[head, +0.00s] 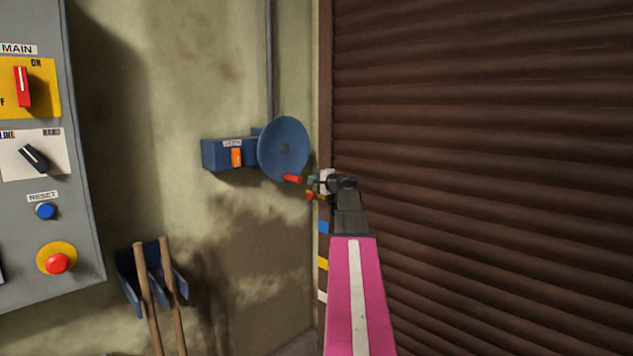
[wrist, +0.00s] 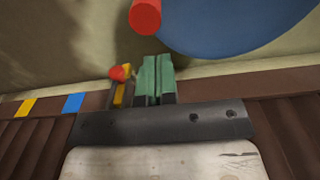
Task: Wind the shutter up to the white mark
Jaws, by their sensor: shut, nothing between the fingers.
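The brown slatted shutter (head: 480,120) fills the right of the head view; its lower edge is out of view. A blue wheel (head: 283,140) with a red handle (head: 292,179) at its lower edge is on the wall left of the shutter. In the wrist view the wheel (wrist: 230,25) and handle (wrist: 145,16) are at the top. My gripper (head: 313,184) is just right of and below the handle. Its green fingers (wrist: 157,75) are together and empty, apart from the handle in the wrist view. The white mark (head: 322,296) is low on the shutter's side strip.
A red-tipped yellow piece (wrist: 121,82) sits close beside my fingers. A blue mark (head: 323,227) and a yellow mark (head: 323,263) are above the white one. A blue box (head: 222,154) with an orange switch adjoins the wheel. A grey control panel (head: 80,235) stands left.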

